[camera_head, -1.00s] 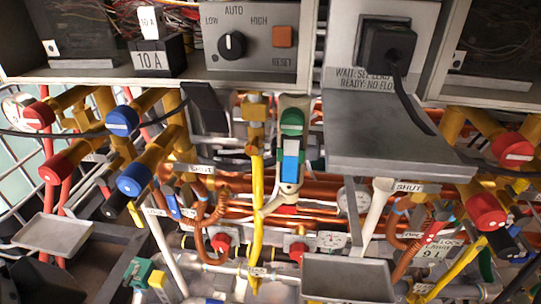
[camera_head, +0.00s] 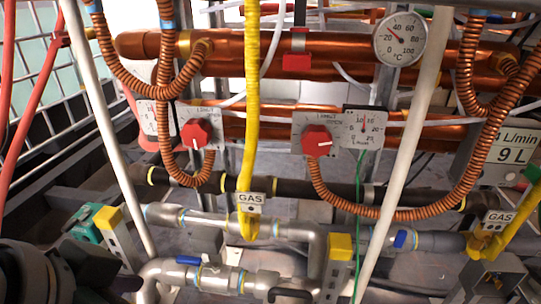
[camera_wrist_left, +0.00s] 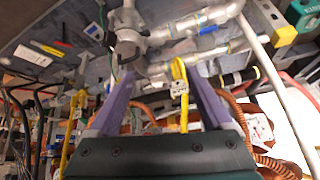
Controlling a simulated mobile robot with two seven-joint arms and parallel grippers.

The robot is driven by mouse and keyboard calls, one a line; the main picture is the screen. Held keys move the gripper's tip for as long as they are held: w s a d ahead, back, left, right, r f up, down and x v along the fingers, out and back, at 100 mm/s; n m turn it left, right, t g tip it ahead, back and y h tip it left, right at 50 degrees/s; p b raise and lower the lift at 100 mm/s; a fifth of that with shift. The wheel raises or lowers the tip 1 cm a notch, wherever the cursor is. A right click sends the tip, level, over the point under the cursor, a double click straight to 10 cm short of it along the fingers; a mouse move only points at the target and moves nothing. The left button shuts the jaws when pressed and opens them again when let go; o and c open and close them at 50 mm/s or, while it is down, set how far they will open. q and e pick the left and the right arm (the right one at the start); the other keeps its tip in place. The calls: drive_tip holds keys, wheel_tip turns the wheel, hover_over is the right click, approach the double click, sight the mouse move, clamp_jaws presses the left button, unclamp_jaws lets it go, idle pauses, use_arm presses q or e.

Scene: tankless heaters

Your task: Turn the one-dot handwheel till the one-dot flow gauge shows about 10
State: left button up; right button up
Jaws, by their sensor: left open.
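Two red handwheels with a white pointer mark sit on square plates in the head view, a left one (camera_head: 196,133) and a right one (camera_head: 316,141). A small white gauge (camera_head: 156,118) stands left of the left wheel, partly behind a coiled copper pipe. Another small gauge (camera_head: 364,128) stands right of the right wheel, its needle pointing roughly up. The dots on the plates are too small to tell which pair is one-dot. My left gripper (camera_wrist_left: 162,78) is open in the left wrist view, its purple fingers spread with nothing held. My right gripper is not in view.
Coiled copper pipes and a yellow gas hose (camera_head: 251,100) hang around the wheels. White slanted pipes (camera_head: 405,150) cross in front. A temperature gauge (camera_head: 400,39) is at the upper right. Grey pipes with a blue-handled valve (camera_head: 188,261) run below.

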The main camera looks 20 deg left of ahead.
use_arm(q)
drive_tip(key=w+a+f+n+t+b, duration=0.1)
drive_tip(key=w+a+f+t+b, duration=0.15)
drive_tip(key=w+f, duration=0.3)
drive_tip(key=n+t+y, duration=0.3)
drive_tip(key=t+y, duration=0.1)
drive_tip(key=t, duration=0.4)
approach(193, 134)
drive_tip(key=shift+t, duration=0.25)
drive_tip(key=b+x, duration=0.1)
drive_tip(key=x, duration=0.1)
drive_tip(key=b+x, duration=0.2)
drive_tip(key=x, duration=0.1)
drive_tip(key=b+x, duration=0.1)
drive_tip(key=x, duration=0.2)
drive_tip(key=shift+w+f, duration=0.25)
drive_tip(key=shift+f, duration=0.05)
drive_tip(key=shift+w+a+b, duration=0.2)
drive_tip(key=shift+w+b, duration=0.2)
drive_tip(key=shift+w, duration=0.2)
drive_tip(key=shift+r, duration=0.1)
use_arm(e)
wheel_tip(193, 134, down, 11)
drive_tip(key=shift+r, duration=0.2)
use_arm(q)
drive_tip(key=shift+c, duration=0.3)
